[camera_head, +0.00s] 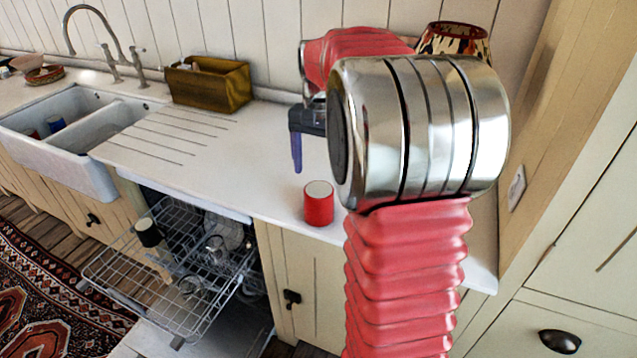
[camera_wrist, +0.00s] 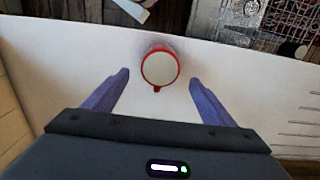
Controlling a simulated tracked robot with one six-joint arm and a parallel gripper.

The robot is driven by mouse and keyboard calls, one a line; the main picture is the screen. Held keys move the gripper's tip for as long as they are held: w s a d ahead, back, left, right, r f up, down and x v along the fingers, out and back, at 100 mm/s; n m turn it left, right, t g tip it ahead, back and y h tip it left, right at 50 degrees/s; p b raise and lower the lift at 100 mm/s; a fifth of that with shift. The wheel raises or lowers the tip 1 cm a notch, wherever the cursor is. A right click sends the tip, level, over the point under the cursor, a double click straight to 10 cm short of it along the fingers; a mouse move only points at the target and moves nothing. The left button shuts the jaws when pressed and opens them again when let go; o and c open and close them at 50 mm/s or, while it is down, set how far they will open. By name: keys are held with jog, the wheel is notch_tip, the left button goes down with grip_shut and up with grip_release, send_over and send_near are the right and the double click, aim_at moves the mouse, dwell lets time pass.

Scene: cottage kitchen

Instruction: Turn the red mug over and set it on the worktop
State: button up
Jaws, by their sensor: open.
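The red mug (camera_head: 319,204) stands on the white worktop (camera_head: 262,178), close to its front edge. Its upper end is a pale disc inside a red rim; I cannot tell for certain whether this is the base or the open mouth. In the wrist view the mug (camera_wrist: 160,68) lies ahead, between the lines of my two fingers, with a small red handle stub towards me. My gripper (camera_wrist: 159,80) is open and empty, its fingers apart from the mug. In the head view my gripper (camera_head: 297,160) is above the worktop, behind and left of the mug; my arm hides part of it.
An open dishwasher with its rack (camera_head: 180,265) pulled out is below the worktop at the left. A wooden box (camera_head: 208,84) stands against the back wall, beside the double sink (camera_head: 75,135). A patterned vase (camera_head: 455,40) stands behind my arm. The ridged drainer area is clear.

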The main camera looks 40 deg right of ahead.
notch_tip(320, 180, up, 4)
jog(key=shift+r, duration=0.2)
dwell(0.6)
jog(key=s+a+r+n+t, duration=0.1)
jog(key=s+a+n, duration=0.25)
jog(key=a, duration=0.35)
jog(key=s+a+r+n+t, duration=0.1)
jog(key=s+a+n+t, duration=0.1)
jog(key=s+a, duration=0.35)
jog(key=s+a+f+n+t, duration=0.1)
jog(key=s+a+f+n, duration=0.1)
jog(key=s+a+n, duration=0.1)
jog(key=s+a+f+n+t, duration=0.1)
jog(key=s+a+f+n, duration=0.2)
jog(key=s+a, duration=0.3)
jog(key=shift+a+t, duration=0.3)
jog(key=shift+a, duration=0.9)
jog(key=shift+n, duration=0.25)
